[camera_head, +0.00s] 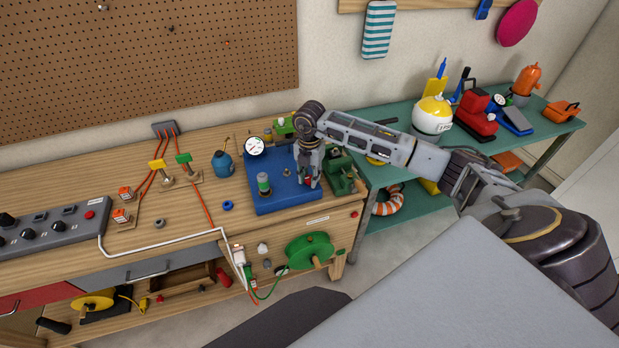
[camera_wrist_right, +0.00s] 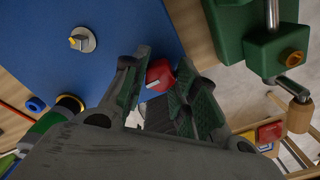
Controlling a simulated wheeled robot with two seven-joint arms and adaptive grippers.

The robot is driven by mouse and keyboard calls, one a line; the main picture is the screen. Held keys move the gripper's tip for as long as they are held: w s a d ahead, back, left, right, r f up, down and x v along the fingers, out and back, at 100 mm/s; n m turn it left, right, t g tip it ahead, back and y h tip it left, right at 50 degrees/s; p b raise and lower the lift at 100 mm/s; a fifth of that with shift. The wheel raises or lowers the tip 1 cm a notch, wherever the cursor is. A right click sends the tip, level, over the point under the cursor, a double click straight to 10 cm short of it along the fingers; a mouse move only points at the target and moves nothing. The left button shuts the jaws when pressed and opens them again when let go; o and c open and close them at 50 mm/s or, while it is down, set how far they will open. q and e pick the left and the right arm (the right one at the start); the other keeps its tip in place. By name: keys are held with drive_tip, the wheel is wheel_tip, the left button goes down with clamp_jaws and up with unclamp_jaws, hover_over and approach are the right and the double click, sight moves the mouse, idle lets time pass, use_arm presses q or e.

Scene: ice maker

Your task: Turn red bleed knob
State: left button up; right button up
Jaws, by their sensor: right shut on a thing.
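The red bleed knob (camera_wrist_right: 160,75) shows in the right wrist view between the fingers of my right gripper (camera_wrist_right: 158,88). The fingers stand on both sides of it and are shut on it. In the head view my right gripper (camera_head: 309,176) reaches down to the right part of the blue base plate (camera_head: 283,200), and a little red shows at its fingers. The blue plate also fills the upper left of the right wrist view (camera_wrist_right: 60,45). My left gripper is not in view.
A pressure gauge (camera_head: 255,146) and a green-topped cylinder (camera_head: 264,184) stand on the blue plate. A green vise (camera_head: 342,172) is close on the right. A white-yellow ball (camera_head: 432,116) stands on the green table.

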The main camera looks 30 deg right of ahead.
drive_tip(key=shift+n+b, duration=0.55)
drive_tip(key=shift+n, duration=1.05)
